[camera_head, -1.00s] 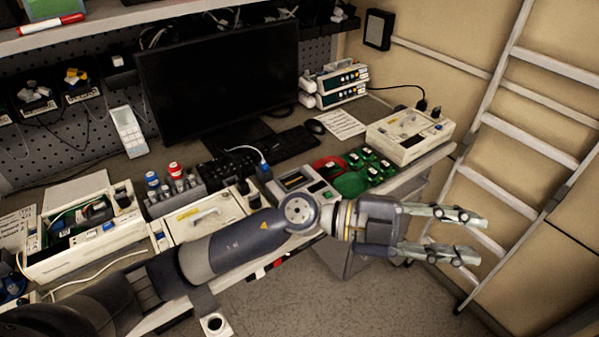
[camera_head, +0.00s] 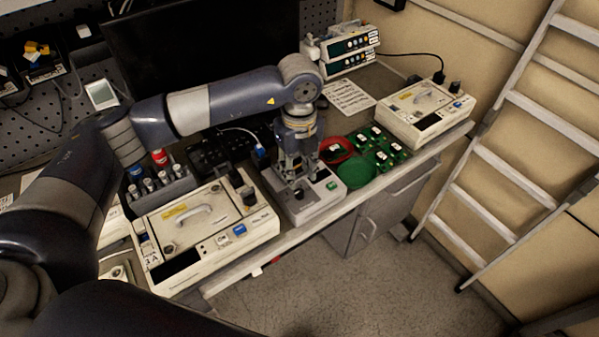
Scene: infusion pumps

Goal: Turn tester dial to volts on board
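The tester (camera_head: 318,205) is a light grey box on the bench, with a green button and a dark dial (camera_head: 299,194) on its front part. My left gripper (camera_head: 294,178) points down right over the tester, its fingertips close above the dial. The gripper covers most of the tester's back part, including its display. I cannot tell how far the fingers are apart or whether they touch the dial. Several green circuit boards (camera_head: 382,152) lie right of the tester, beside a green round dish (camera_head: 356,174) and a red one (camera_head: 336,150). My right gripper is not in view.
A cream pump (camera_head: 205,228) with a handle stands left of the tester, and another (camera_head: 425,112) stands at the bench's right end. A monitor (camera_head: 200,45) is behind my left arm. A ladder (camera_head: 500,150) leans at the right. The floor in front is clear.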

